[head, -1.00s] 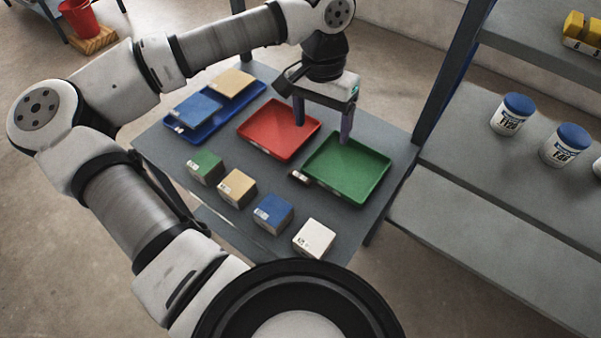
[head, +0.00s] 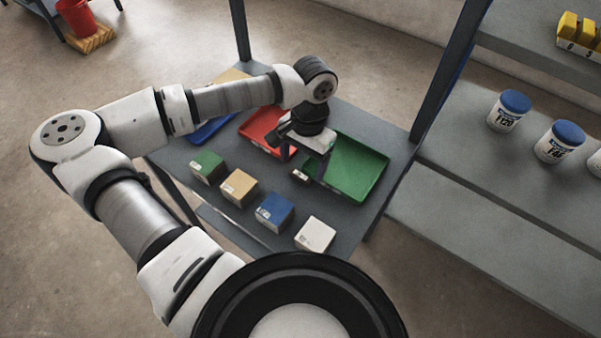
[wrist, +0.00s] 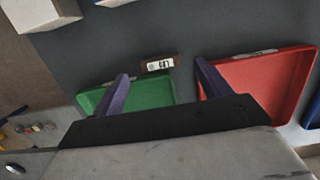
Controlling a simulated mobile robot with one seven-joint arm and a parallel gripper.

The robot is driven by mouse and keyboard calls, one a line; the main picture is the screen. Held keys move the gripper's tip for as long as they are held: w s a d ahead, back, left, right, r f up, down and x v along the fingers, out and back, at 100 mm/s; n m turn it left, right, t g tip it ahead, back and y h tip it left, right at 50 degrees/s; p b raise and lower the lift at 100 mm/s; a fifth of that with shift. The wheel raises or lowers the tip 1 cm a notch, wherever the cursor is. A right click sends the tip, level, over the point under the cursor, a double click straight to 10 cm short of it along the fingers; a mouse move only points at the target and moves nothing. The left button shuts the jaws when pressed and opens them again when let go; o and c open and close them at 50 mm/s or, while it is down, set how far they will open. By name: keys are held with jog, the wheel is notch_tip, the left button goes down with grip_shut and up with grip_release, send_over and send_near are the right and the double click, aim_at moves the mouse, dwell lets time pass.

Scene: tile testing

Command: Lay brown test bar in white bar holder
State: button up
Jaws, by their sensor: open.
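The brown test bar (head: 300,175) is small and dark with a white label on one end. It lies on the grey table beside the green tray. In the wrist view the bar (wrist: 159,63) shows between and just beyond the fingertips. My gripper (head: 304,168) is open and empty, low over the bar, its fingers apart; it also shows in the wrist view (wrist: 162,72). A white block (head: 315,234), seemingly the white bar holder, stands at the table's front right; it partly shows in the wrist view (wrist: 40,12). No slot in it is clear.
Blue (head: 275,212), tan (head: 239,187) and green (head: 208,167) blocks stand in a row with the white one. A green tray (head: 362,168) and a red tray (head: 257,127) flank my gripper. A blue tray (head: 208,130) is partly hidden. Shelves with tubs (head: 508,110) stand right.

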aim_at(300, 177)
jog(key=shift+s+a+f, duration=0.1)
jog(key=shift+s+f, duration=0.05)
jog(key=shift+f, duration=1.25)
jog(key=c, duration=1.1)
jog(key=shift+r, duration=0.1)
